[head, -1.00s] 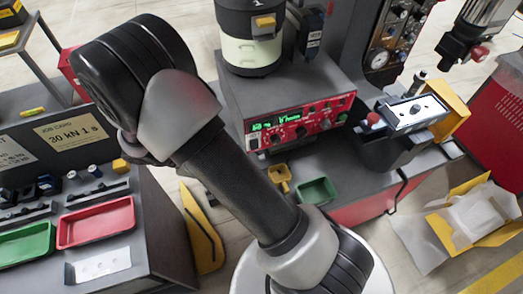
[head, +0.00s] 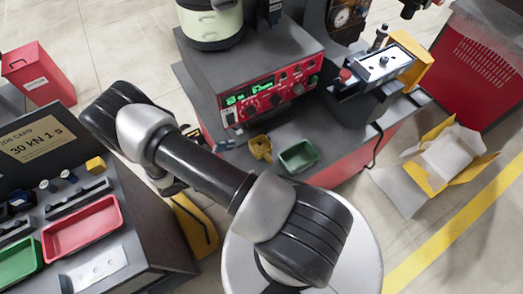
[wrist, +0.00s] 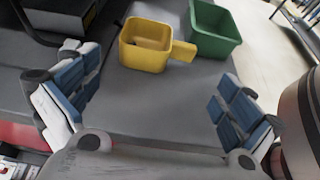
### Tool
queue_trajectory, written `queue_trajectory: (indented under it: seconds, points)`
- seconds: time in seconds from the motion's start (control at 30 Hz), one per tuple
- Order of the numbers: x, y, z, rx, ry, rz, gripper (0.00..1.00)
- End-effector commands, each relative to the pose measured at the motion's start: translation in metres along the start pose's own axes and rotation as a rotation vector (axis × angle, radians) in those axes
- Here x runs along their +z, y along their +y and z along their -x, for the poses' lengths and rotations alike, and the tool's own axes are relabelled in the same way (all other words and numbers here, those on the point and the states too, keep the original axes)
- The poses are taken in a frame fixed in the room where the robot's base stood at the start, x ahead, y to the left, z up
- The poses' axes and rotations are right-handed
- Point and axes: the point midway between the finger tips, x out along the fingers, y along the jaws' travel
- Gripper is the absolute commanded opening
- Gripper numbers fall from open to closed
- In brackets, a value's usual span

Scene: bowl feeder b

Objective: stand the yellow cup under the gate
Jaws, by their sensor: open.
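The yellow cup (head: 261,147), with a stubby handle, stands on the grey bench below the red-fronted controller. It also shows in the wrist view (wrist: 145,57), upright, its handle pointing right and a small dark spot inside. My gripper (wrist: 155,103) is open and empty; its blue-padded fingers are wide apart, with bare grey bench between them. The cup lies beyond the fingertips, toward the top of the wrist picture, and nothing touches it. In the head view my arm hides most of the gripper. I cannot make out the gate; the feeder bowl (head: 210,25) is cut off at the top.
A green tray (head: 298,157) stands right beside the cup. The controller (head: 270,100) rises behind both. A side table with a red tray (head: 82,228) and a green tray (head: 18,257) is at left. An opened carton (head: 440,165) lies on the floor at right.

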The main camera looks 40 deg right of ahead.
Motion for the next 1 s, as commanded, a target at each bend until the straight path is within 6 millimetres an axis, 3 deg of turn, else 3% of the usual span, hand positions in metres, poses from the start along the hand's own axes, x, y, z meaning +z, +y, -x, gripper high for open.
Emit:
queue_trajectory:
  seconds: [0.1, 0.33, 0.6, 0.93, 1.0]
  points:
    - [-0.001, -0.001, -0.018, -0.003, -0.001, 0.001, 1.0]
    - [0.0, 0.0, -0.033, -0.002, 0.001, 0.0, 1.0]
    - [0.001, 0.002, -0.072, -0.004, 0.0, 0.001, 1.0]
    - [0.002, 0.003, -0.078, 0.0, 0.001, 0.0, 1.0]
    - [0.002, 0.003, -0.078, 0.0, 0.001, 0.0, 0.95]
